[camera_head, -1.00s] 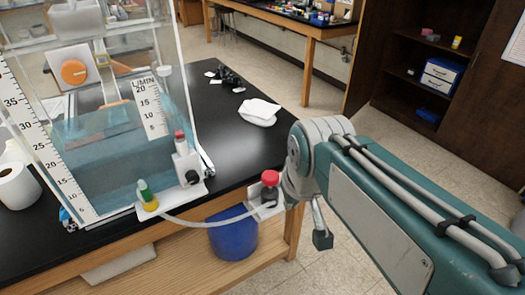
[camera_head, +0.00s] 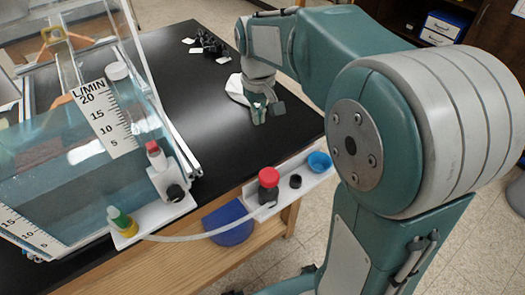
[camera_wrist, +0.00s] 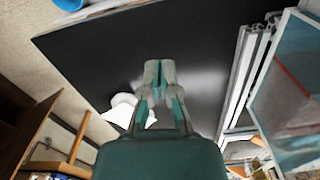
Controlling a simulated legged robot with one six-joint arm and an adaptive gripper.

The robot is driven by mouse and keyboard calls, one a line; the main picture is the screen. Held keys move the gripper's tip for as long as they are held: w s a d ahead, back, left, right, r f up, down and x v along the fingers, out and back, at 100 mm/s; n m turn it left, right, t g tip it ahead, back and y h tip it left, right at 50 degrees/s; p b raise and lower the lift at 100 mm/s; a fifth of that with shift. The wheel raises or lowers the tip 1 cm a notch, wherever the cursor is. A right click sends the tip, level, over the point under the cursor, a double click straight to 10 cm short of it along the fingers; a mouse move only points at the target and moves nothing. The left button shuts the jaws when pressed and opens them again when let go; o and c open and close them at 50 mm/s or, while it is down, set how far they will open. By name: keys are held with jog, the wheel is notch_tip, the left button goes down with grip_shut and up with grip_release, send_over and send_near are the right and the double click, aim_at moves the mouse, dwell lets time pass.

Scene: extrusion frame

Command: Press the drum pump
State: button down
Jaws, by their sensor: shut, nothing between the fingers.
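A red-topped dark cylinder (camera_head: 268,186) stands upright on a white ledge (camera_head: 318,178) at the table's right edge. A pale hose (camera_head: 200,236) runs from it to a green and yellow fitting (camera_head: 122,222). A second red-topped piece (camera_head: 154,150) stands by the tank. I cannot tell for sure which is the drum pump. A blue drum (camera_head: 229,222) is partly hidden below the tabletop. My gripper (camera_head: 257,114) is shut and empty above the black table, beyond the ledge. In the wrist view its fingertips (camera_wrist: 159,66) are together over bare tabletop.
The clear tank (camera_head: 70,165) with flow scales fills the left. A blue cup (camera_head: 319,162) and a small black knob (camera_head: 295,181) sit on the ledge. White cloth or paper (camera_wrist: 122,110) lies near my gripper. The middle of the tabletop (camera_head: 190,85) is clear.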

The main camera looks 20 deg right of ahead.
jog(key=shift+s+a, duration=0.1)
jog(key=shift+a, duration=0.05)
send_over(264, 172)
jog(key=w, duration=0.5)
notch_tip(264, 172, down, 10)
jog(key=shift+s, duration=0.1)
jog(key=shift+s+d+f, duration=0.15)
jog(key=shift+s+f, duration=0.55)
jog(key=shift+f, duration=0.05)
jog(key=shift+s+d+f, duration=0.1)
jog(key=shift+s+f, duration=0.6)
notch_tip(264, 172, down, 5)
jog(key=shift+f, duration=0.1)
